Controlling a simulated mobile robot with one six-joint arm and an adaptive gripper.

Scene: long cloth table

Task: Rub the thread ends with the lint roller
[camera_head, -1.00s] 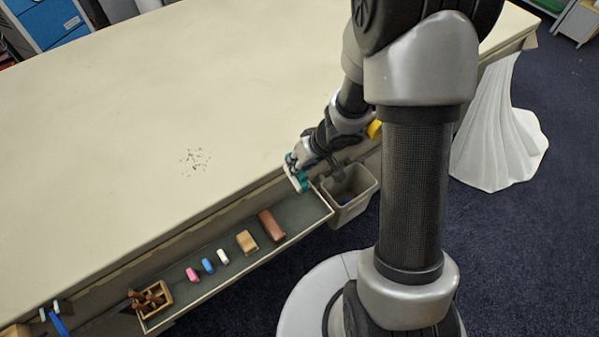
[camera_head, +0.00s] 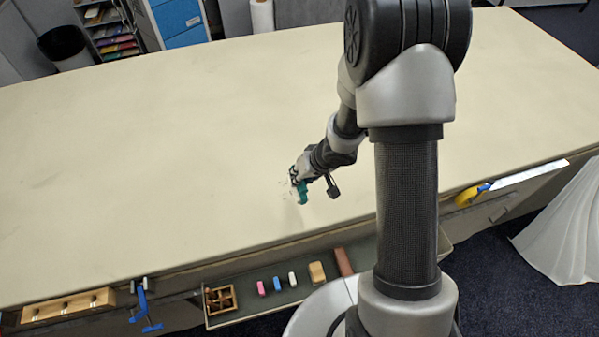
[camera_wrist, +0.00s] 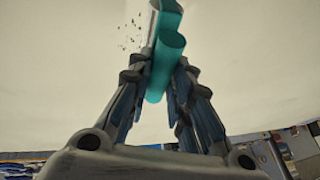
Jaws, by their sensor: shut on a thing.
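My gripper (camera_head: 299,178) is over the cloth table (camera_head: 150,170), shut on the teal lint roller (camera_head: 302,193). In the wrist view the roller's teal handle (camera_wrist: 166,66) is between the fingers, with a pale part at the top of the picture. The thread ends (camera_wrist: 128,38) are small dark specks on the cloth, left of the roller in the wrist view. In the head view a few specks (camera_head: 285,184) show just beside the gripper; the gripper may hide others. I cannot tell whether the roller touches the cloth.
An open drawer (camera_head: 240,308) along the front edge holds a wooden divided box (camera_head: 219,299), several small blocks and a brown bar (camera_head: 343,262). A blue clamp (camera_head: 144,305) and a yellow tape-like item (camera_head: 467,196) are at the front edge. The tabletop around is bare.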

